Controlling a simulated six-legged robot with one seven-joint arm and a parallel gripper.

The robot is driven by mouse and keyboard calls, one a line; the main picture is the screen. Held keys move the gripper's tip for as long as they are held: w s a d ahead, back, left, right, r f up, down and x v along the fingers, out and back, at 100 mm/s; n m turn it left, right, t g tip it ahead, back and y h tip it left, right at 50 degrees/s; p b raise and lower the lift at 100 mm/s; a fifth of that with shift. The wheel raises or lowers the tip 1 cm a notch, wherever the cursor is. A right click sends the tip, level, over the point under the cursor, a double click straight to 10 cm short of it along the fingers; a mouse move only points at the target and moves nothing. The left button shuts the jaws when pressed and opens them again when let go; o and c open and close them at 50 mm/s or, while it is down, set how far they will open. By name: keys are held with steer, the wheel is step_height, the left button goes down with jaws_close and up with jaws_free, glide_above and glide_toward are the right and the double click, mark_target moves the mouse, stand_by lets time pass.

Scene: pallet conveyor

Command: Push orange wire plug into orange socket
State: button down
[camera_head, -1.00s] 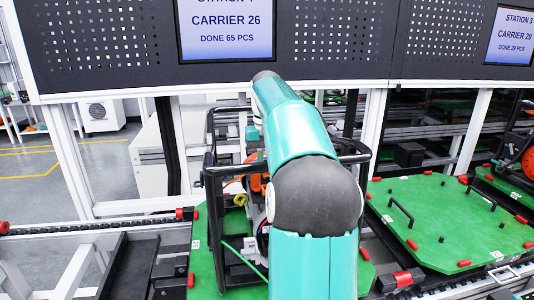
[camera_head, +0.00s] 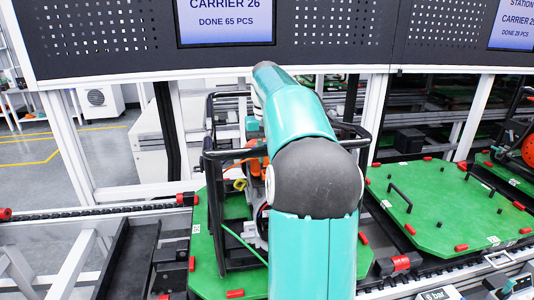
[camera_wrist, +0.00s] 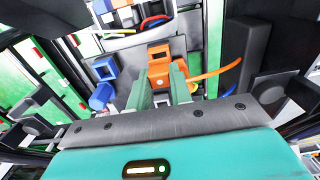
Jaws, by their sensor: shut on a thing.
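In the wrist view my gripper (camera_wrist: 163,84) has two green fingers shut on the orange plug (camera_wrist: 160,73). An orange wire (camera_wrist: 212,74) runs from it to the right. The orange socket (camera_wrist: 158,51) sits directly in front of the fingertips, with a dark opening in its upper face. Plug and socket overlap in this view, so I cannot tell whether the plug is inside or only close. In the head view my arm hides the gripper, plug and socket; some orange (camera_head: 254,163) shows beside the arm, behind the black frame.
A blue socket (camera_wrist: 104,68) and a blue plug (camera_wrist: 100,97) are left of the orange socket. A black tubular frame (camera_head: 212,190) stands on the green pallet (camera_head: 205,262) around the work area. Another green pallet (camera_head: 445,205) lies to the right. A perforated panel hangs above.

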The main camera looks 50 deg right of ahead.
steer(key=shift+f, duration=1.15)
stand_by(0.4)
steer(key=c, duration=1.2)
jaws_free()
step_height(320, 180, up, 14)
steer(key=shift+f, duration=0.1)
steer(key=shift+a, duration=0.1)
